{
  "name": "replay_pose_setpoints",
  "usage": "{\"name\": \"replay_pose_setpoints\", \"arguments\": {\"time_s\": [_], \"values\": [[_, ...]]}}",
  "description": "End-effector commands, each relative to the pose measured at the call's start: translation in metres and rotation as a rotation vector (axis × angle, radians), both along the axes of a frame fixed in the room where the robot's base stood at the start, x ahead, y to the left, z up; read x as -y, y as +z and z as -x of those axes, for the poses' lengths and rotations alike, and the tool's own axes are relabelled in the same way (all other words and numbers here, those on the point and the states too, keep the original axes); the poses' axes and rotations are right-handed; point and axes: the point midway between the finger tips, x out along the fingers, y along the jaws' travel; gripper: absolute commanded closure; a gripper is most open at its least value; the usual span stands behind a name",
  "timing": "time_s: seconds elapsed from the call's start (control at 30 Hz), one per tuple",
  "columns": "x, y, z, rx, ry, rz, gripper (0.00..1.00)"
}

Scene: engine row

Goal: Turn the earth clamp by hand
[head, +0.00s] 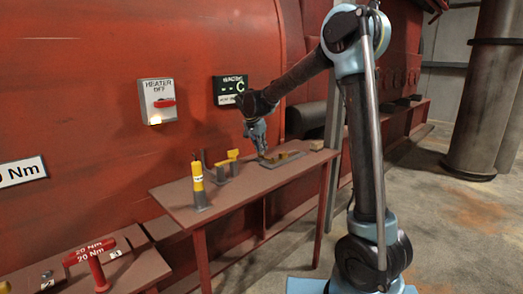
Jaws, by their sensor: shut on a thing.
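My gripper (260,150) points down at the left end of a flat grey plate (286,166) on the red side table. Small brass-coloured parts (283,156) stand on this plate, beside the fingertips. I take this fitting to be the earth clamp; no label on it can be read. The gripper is shut on a part of it at the fingertips. The held part is mostly hidden by the fingers and too small to make out.
A yellow-topped post (198,188) and a grey fitting with a yellow handle (228,167) stand to the left on the red table (245,192). A wooden block (316,146) lies right. The heater switch box (158,101) and dark display (229,89) are behind.

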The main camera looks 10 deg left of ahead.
Motion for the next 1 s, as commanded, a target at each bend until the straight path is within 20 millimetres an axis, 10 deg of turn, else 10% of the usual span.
{"name": "replay_pose_setpoints", "arguments": {"time_s": [0.9, 1.0], "values": [[-0.0037, 0.0009, -0.0007, 0.001, -0.179, -0.004, 1.0], [-0.0037, 0.0008, -0.0007, 0.001, -0.179, -0.004, 0.74]]}}
